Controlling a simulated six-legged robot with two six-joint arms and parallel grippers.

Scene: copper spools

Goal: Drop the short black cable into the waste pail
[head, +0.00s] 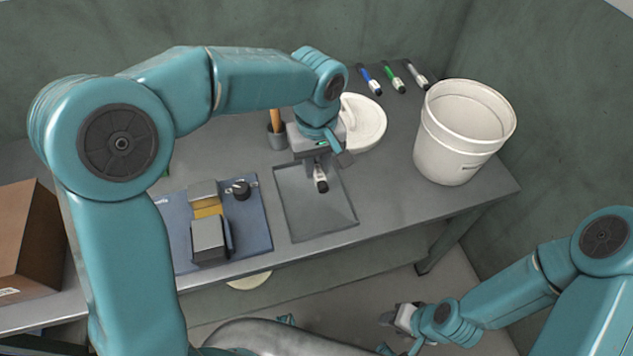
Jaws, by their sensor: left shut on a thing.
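My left gripper (320,162) points down over the grey tray (335,215) on the bench. It is shut on a small black-and-white piece (321,180) that sticks out below the jaws. This piece looks more like a capped marker than a cable, and its upper part is hidden by the jaws. I cannot tell whether it touches the tray. I make out no short black cable elsewhere. The white waste pail (447,150) stands upright at the right end of the bench. My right gripper (397,318) is low in front of the bench, its jaws unclear.
Several markers (394,80) lie at the back, beside a white round dish (368,125). A grey cup (277,138) with a wooden handle stands behind the tray. A blue board (258,232) with a device lies left of it; a cardboard box (25,235) is far left.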

